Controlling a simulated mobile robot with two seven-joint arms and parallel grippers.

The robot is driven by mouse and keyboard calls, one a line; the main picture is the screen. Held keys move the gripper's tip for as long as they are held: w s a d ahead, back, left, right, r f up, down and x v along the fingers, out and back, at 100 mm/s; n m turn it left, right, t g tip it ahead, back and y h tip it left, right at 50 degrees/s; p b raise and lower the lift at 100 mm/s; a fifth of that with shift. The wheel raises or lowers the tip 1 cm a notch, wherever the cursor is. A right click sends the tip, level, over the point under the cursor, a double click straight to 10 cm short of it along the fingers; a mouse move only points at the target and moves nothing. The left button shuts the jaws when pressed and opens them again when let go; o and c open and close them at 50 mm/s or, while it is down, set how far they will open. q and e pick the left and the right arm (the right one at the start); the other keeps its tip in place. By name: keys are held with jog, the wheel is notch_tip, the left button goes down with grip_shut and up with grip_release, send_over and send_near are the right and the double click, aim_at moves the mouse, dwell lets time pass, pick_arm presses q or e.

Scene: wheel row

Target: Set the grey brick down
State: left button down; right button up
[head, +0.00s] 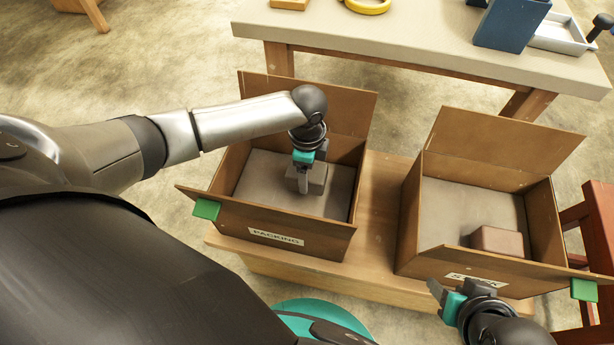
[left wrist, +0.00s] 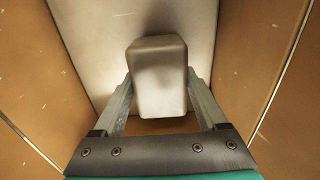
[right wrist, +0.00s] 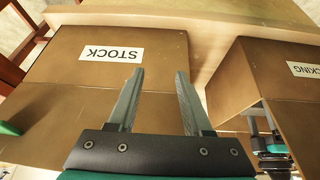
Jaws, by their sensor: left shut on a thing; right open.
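The grey brick (head: 314,179) is inside the open cardboard box labelled PACKING (head: 300,239). My left gripper (head: 304,178) is shut on it, one finger on each side, pointing down into the box. In the left wrist view the brick (left wrist: 157,75) sits between the fingers (left wrist: 157,100) over the pale box floor. I cannot tell whether the brick touches that floor. My right gripper (head: 448,293) is open and empty in front of the box labelled STOCK (head: 407,235). The right wrist view shows its fingers (right wrist: 156,95) apart before the STOCK label (right wrist: 112,54).
A pinkish brick (head: 497,241) lies in the STOCK box. Both boxes stand on a low wooden bench (head: 375,215) with their flaps open. A worktable (head: 420,45) with a blue bin (head: 510,24) and a yellow ring (head: 368,5) is behind. A red wooden frame (head: 601,225) stands at right.

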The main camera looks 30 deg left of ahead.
pick_arm(q)
jog(key=shift+f+b, duration=0.3)
jog(key=shift+f, duration=0.5)
jog(key=shift+w, duration=0.1)
pick_arm(e)
jog(key=shift+w+a+r+t+y, duration=0.2)
jog(key=shift+w+a+t+y, duration=0.1)
jog(key=shift+w+a+t, duration=0.4)
jog(key=shift+a, duration=0.1)
pick_arm(q)
jog(key=shift+f, duration=0.2)
grip_release()
